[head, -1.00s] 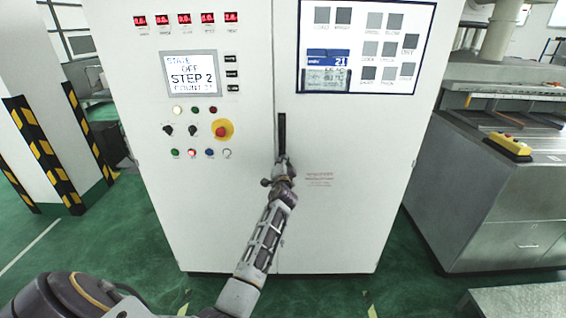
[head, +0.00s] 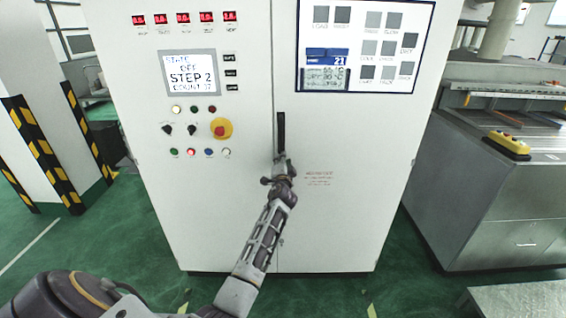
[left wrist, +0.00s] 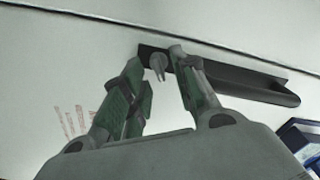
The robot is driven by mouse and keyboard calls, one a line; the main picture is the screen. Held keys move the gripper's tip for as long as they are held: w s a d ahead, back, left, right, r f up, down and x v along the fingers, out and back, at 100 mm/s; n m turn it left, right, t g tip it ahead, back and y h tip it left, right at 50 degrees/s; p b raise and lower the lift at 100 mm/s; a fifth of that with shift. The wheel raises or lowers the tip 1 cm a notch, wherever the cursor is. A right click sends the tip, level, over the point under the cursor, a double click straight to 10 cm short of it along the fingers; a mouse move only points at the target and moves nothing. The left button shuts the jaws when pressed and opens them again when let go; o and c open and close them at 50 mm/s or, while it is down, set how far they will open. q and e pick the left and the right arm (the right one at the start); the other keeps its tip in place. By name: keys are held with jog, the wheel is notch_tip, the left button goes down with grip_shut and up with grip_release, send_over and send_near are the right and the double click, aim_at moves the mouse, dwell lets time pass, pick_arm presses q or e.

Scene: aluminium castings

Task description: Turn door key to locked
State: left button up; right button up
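The door key (left wrist: 158,66) shows in the left wrist view as a small grey piece at the end of a black door handle plate (left wrist: 250,80). My left gripper (left wrist: 155,60) is open, with one finger on each side of the key. I see gaps beside the key, so the fingers do not look closed on it. In the head view, my left gripper (head: 281,163) is at the lower end of the black handle (head: 281,132) on the white cabinet (head: 225,240), and it hides the key there. My right gripper is not in view.
The cabinet front carries a red emergency stop button (head: 221,129) and a screen (head: 190,73) left of the handle, and a control panel (head: 365,45) at upper right. A grey machine (head: 490,200) stands to the right. The cabinet face around the gripper is mostly clear.

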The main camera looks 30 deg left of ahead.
pick_arm(q)
jog(key=v, duration=1.2)
dwell(0.6)
dwell(0.6)
